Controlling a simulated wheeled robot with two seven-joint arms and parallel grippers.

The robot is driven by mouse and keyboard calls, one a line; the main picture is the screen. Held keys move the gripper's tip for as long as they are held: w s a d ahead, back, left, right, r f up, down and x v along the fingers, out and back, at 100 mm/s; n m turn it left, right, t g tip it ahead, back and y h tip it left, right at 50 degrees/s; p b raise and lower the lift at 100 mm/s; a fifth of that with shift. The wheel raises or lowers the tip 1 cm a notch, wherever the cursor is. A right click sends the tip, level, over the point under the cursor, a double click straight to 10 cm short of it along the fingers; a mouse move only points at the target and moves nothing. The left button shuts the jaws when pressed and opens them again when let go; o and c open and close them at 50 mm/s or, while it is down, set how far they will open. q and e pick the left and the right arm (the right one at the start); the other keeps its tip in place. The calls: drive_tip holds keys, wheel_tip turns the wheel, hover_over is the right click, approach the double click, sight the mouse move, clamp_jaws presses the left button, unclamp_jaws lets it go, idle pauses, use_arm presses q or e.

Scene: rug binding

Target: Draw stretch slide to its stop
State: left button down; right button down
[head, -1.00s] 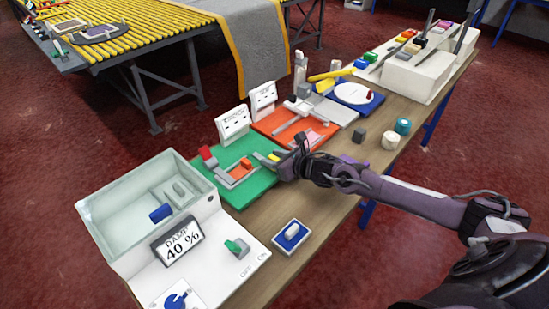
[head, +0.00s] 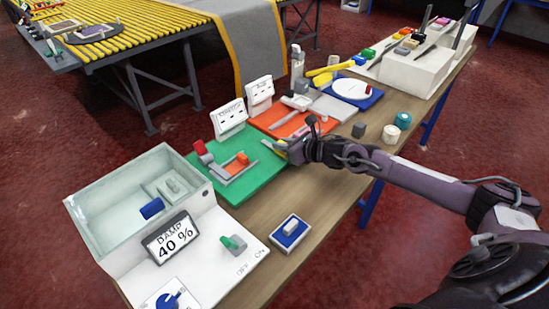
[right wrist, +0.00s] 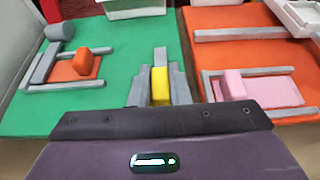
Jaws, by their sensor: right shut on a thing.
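My right gripper (head: 284,148) is shut on a small yellow block (right wrist: 160,86), with a grey strip (right wrist: 160,57) just beyond it. In the right wrist view the fingers sit on both sides of the yellow block. They are over the right part of the green board (right wrist: 120,50). On that board an orange block (right wrist: 84,62) stands on an orange plate between grey rails (right wrist: 68,85), apart from my gripper. A red-ended grey piece (head: 203,152) stands at the rails' far left. No label tells which piece is the stretch slide. My left gripper is out of view.
An orange board (right wrist: 240,55) with grey rails and a pink block (right wrist: 233,87) lies beside the green board. White signs (head: 229,118) stand behind. A damp box (head: 90,208) is at the near left. Loose pieces, among them a grey block (head: 358,130), stand at right.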

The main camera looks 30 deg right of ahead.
drive_tip(key=shift+w+d+f, duration=0.15)
drive_tip(key=shift+d, duration=0.35)
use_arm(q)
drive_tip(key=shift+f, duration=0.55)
use_arm(e)
drive_tip(key=shift+d+r, duration=0.1)
drive_tip(key=shift+r, duration=0.15)
drive_tip(key=c, duration=1.4)
unclamp_jaws()
drive_tip(key=shift+d+f, duration=0.1)
drive_tip(key=shift+d, duration=0.05)
drive_tip(key=shift+o, duration=0.2)
drive_tip(key=b+v, duration=0.1)
drive_tip(key=v, duration=0.5)
drive_tip(key=shift+d, duration=0.1)
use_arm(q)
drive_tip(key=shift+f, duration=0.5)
use_arm(e)
drive_tip(key=shift+v, duration=0.85)
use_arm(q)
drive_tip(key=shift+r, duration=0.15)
